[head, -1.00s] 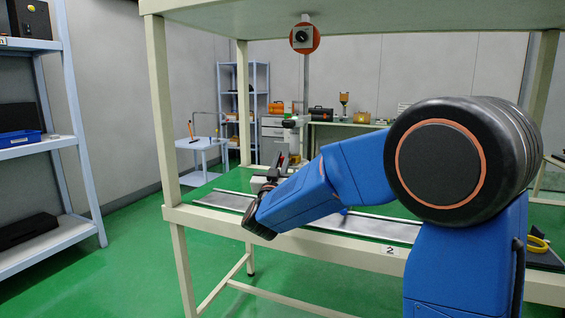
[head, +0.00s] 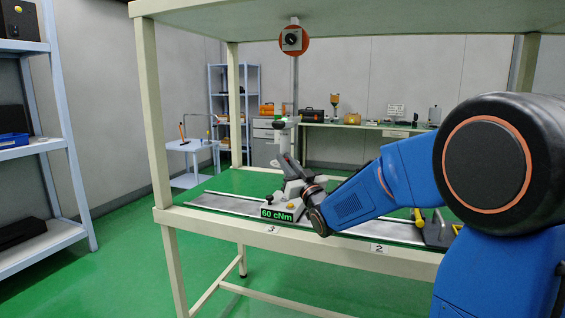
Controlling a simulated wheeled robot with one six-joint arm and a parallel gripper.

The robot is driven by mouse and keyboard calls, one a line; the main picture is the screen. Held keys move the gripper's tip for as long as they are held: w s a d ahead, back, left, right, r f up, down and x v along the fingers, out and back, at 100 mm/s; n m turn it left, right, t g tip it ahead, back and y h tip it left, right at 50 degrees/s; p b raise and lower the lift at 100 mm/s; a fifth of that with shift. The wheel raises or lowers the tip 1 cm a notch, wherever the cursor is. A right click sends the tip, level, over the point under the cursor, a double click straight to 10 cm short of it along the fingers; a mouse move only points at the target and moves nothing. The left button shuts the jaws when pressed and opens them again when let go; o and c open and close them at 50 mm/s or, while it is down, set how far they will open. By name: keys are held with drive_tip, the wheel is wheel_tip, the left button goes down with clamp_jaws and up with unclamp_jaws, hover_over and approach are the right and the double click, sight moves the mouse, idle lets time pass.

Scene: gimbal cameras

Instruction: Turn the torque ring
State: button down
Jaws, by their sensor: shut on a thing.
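A white fixture (head: 292,212) stands on the metal rail of the bench, above the label 3. Its dark display (head: 277,214) reads "60 cNm" in green. My gripper (head: 286,165) is at the fixture, reaching in from the right with its dark fingers pointing up and to the left. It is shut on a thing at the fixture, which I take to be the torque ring. The ring itself is too small and too covered by the fingers to make out.
The bench frame (head: 154,130) has posts and an upper shelf (head: 350,14) above my arm. A red disc with a black knob (head: 291,40) hangs at the back. The green bench top (head: 235,182) left of the fixture is clear. A dark block with yellow handles (head: 436,232) sits right.

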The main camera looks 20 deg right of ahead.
drive_tip(key=shift+d+n+g+y, duration=0.2)
drive_tip(key=shift+n+y, duration=0.15)
drive_tip(key=shift+y, duration=0.3)
drive_tip(key=shift+d+n+g+y, duration=0.2)
drive_tip(key=shift+n+y, duration=0.15)
drive_tip(key=shift+y, duration=0.3)
drive_tip(key=c, duration=1.7)
unclamp_jaws()
drive_tip(key=v, duration=1.7)
drive_tip(key=shift+d+f, duration=0.2)
drive_tip(key=shift+f, duration=0.05)
